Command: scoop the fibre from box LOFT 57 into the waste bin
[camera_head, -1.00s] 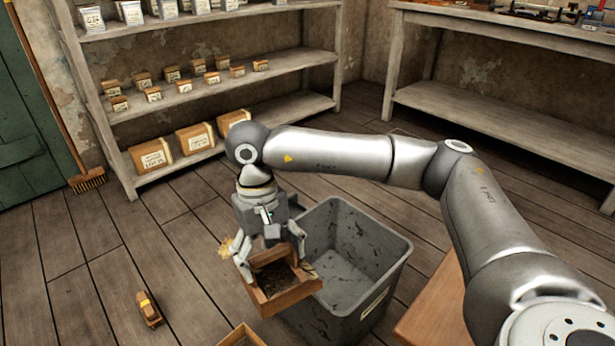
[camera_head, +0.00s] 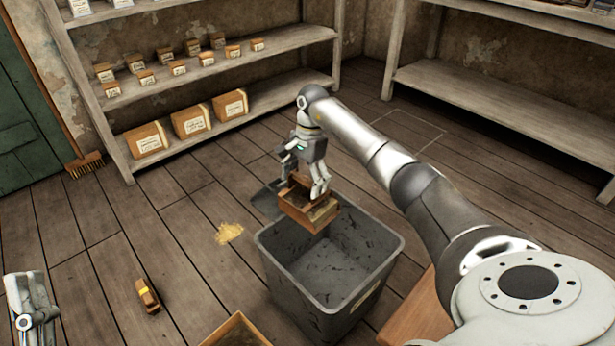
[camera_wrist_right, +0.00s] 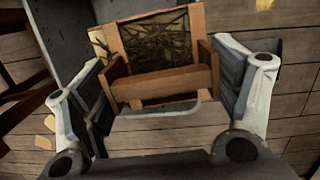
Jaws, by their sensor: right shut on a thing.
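My right gripper (camera_head: 303,182) is shut on a small open wooden box (camera_head: 309,213), its fingers on either side. The box is at the back rim of the grey waste bin (camera_head: 290,283); its height above the rim is hard to judge. In the right wrist view the box (camera_wrist_right: 165,84) is between the fingers, with dark, strand-like stuff (camera_wrist_right: 160,42) showing in it. I cannot read LOFT 57 on it. The visible bin interior has dark marks and no clear heap. Part of my left gripper (camera_head: 30,300) shows at the lower left; its jaws are unclear.
Yellow fibre (camera_head: 229,233) lies on the floor left of the bin. A small brown block with a yellow band (camera_head: 147,295) lies farther left. An open wooden box (camera_head: 212,341) is at the bottom edge. Shelves (camera_head: 236,122) with labelled boxes stand behind.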

